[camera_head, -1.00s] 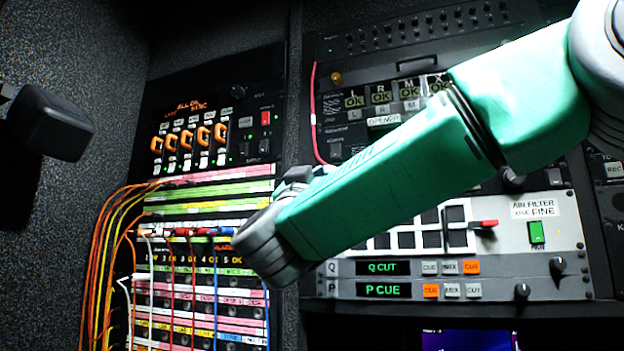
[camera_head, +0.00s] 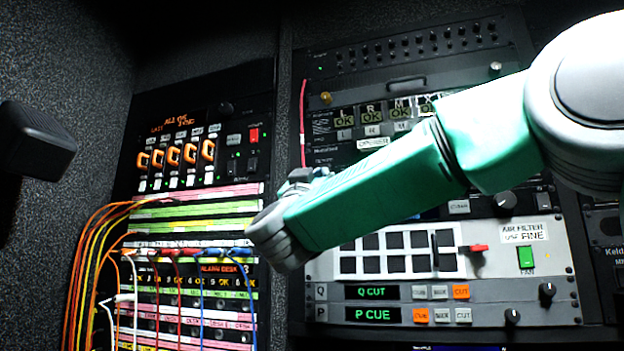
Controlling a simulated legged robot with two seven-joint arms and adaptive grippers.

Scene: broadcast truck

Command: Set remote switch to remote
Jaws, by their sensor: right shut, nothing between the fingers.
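I cannot make out a legible "remote" label, so I cannot tell which control is the remote switch. On the left rack's upper panel, a red switch (camera_head: 254,134) sits at the right, with small dark toggles (camera_head: 252,163) below it. On the right panel, a red lever (camera_head: 473,249) sticks out beside a grid of black buttons. My right arm crosses in from the right. My right gripper (camera_head: 305,177) is shut and empty, mostly hidden behind the forearm. It appears in front of the gap between the racks. My left gripper is not in view.
Orange-ringed controls (camera_head: 174,157) line the left panel. Patch cables (camera_head: 92,245) loop out from the patch bay below. A green fan switch (camera_head: 526,257) and knobs (camera_head: 547,291) are at right. A dark object (camera_head: 38,137) juts in at far left.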

